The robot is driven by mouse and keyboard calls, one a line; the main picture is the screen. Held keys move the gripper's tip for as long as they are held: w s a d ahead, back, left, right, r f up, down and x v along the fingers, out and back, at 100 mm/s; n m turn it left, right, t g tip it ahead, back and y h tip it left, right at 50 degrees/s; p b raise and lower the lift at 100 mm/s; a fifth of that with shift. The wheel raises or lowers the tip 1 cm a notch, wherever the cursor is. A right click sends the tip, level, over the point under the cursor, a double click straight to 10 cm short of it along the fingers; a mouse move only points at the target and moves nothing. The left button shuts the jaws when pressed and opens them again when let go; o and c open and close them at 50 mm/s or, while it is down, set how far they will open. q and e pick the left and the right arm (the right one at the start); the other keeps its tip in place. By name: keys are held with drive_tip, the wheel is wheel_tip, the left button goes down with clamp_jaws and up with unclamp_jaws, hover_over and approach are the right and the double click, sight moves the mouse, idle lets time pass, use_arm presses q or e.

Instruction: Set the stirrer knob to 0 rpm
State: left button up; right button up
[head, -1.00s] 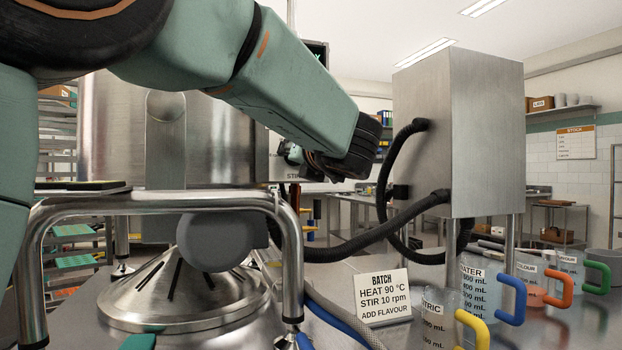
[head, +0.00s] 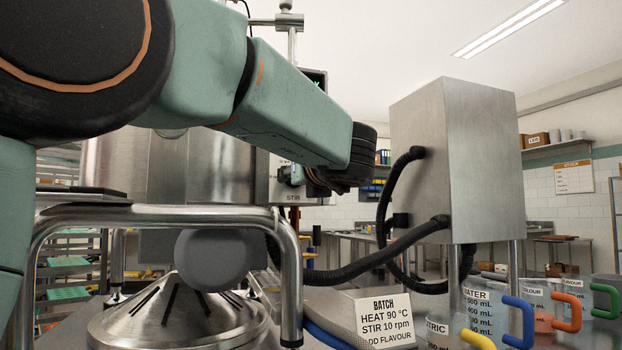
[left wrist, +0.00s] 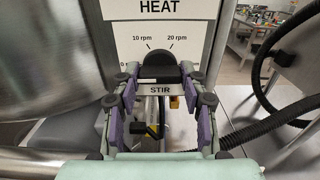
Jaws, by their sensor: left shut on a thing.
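The black stirrer knob (left wrist: 158,69) sits on a white panel (left wrist: 120,38) above the label STIR (left wrist: 158,89). Marks reading 10 rpm and 20 rpm stand above it, with a 0 at its lower left. Its pointer does not show clearly. My left gripper (left wrist: 158,76) has its purple-padded fingers on either side of the knob and is shut on it. In the head view, my left gripper (head: 300,178) is partly hidden by my wrist, in front of the panel (head: 283,192). My right gripper is not in view.
A steel box (head: 450,160) with black hoses (head: 375,258) stands right of the panel. A steel kettle (head: 200,165) stands left. Below are a metal tube frame (head: 170,214), a batch card (head: 386,320) and several handled jugs (head: 482,312).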

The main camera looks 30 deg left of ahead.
use_arm(q)
drive_tip(key=shift+f, duration=0.3)
drive_tip(key=o, duration=1.1)
drive_tip(key=shift+r, duration=0.2)
drive_tip(key=shift+o, duration=0.2)
wheel_tip(320, 180, up, 10)
drive_tip(key=shift+d, duration=0.1)
